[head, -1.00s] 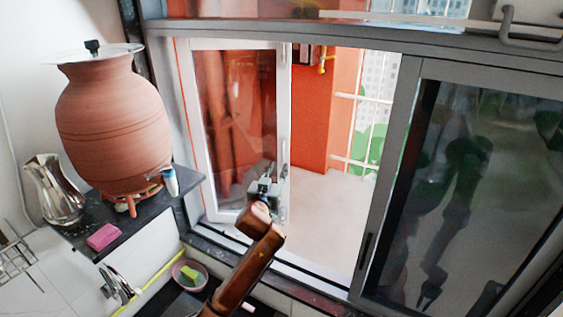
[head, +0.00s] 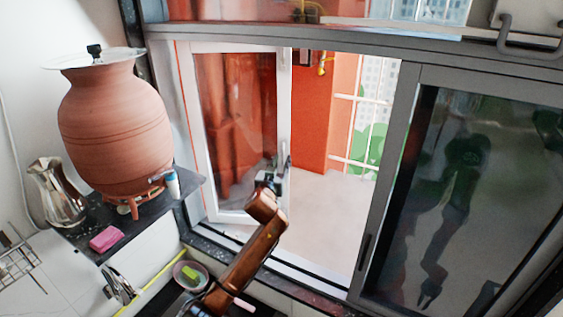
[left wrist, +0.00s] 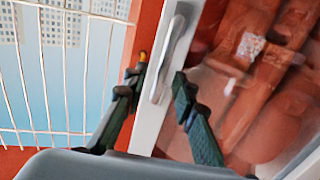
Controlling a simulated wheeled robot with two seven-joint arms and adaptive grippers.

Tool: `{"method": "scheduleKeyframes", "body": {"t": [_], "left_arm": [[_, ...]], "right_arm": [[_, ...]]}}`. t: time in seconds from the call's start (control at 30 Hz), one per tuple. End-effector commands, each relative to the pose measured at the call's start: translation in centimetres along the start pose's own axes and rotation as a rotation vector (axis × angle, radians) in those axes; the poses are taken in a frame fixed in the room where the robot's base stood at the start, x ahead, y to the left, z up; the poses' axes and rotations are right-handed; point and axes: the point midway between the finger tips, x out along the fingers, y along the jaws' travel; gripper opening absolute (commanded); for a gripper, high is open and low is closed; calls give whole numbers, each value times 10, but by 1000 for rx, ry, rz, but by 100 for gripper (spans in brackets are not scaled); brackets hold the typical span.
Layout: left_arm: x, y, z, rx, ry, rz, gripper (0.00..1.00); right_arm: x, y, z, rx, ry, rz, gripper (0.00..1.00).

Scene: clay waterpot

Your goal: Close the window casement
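The window casement (head: 284,110) is a white frame with a clear pane, hinged at its left side and standing open. Its silver handle (head: 284,162) is on the right upright. My left gripper (head: 268,180) is at the lower right part of the casement, beside the handle, and partly hidden by my arm. In the left wrist view the gripper (left wrist: 159,75) is open, with the handle (left wrist: 167,58) and the white upright (left wrist: 150,128) showing between its fingers. I cannot tell whether a finger touches them. My right gripper is not in view.
A clay pot (head: 115,130) stands on a dark shelf at left, near a metal jug (head: 58,193) and a pink sponge (head: 106,239). A dark sliding pane (head: 460,190) fills the right side and reflects an arm. The opening (head: 335,215) between is clear.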

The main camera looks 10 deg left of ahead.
Motion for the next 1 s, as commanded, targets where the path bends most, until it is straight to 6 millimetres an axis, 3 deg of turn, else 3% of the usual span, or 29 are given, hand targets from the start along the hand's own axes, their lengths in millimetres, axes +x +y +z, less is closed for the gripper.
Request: {"method": "scheduleKeyframes", "body": {"t": [0.33, 0.87, 1.0], "left_arm": [[0, 0, 0, 0, 0, 0, 0], [0, 0, 0, 0, 0, 0, 0], [-6, 12, 0, -1, -1, 18, 0]], "right_arm": [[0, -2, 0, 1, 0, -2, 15], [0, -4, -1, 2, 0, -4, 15], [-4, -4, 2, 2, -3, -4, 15]]}}
